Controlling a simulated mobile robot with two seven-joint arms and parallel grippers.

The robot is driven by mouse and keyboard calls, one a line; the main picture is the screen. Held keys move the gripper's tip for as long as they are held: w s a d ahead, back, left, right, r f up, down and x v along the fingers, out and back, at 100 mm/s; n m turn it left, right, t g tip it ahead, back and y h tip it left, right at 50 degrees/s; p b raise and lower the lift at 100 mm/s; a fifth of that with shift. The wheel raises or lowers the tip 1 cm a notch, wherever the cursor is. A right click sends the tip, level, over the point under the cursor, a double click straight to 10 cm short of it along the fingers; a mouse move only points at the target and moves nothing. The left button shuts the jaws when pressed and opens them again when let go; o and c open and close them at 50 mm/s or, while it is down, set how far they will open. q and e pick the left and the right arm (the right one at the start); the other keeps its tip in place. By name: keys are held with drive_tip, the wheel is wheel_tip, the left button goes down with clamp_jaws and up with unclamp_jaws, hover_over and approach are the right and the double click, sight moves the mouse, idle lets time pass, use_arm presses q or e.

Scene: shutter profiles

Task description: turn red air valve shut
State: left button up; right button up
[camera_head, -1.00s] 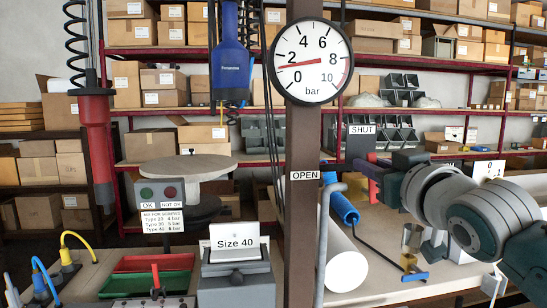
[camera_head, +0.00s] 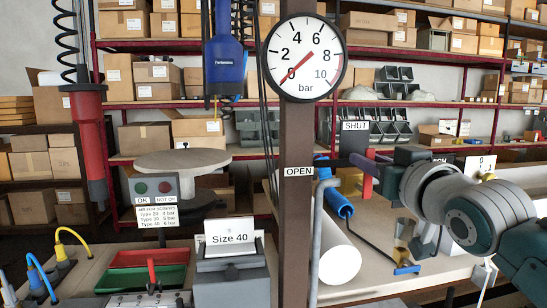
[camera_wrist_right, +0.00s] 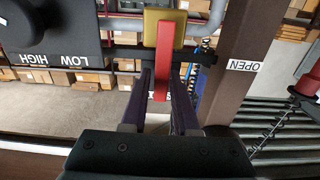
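The red air valve handle (camera_wrist_right: 163,62) is a flat red lever on a yellow valve body (camera_wrist_right: 166,22). In the right wrist view it lies across the horizontal pipe. My right gripper (camera_wrist_right: 160,85) has a purple finger on each side of the handle, with small gaps showing, so it looks open around it. The gauge (camera_head: 304,58) needle points at 0. My left gripper is out of view.
A brown post (camera_head: 296,210) with an OPEN sign (camera_head: 299,171) stands just left of the valve. The bench (camera_head: 375,278) has bare surface at the front.

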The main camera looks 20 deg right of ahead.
drive_tip(key=shift+o, duration=1.4)
drive_tip(key=b+v, duration=0.1)
drive_tip(key=v, duration=0.9)
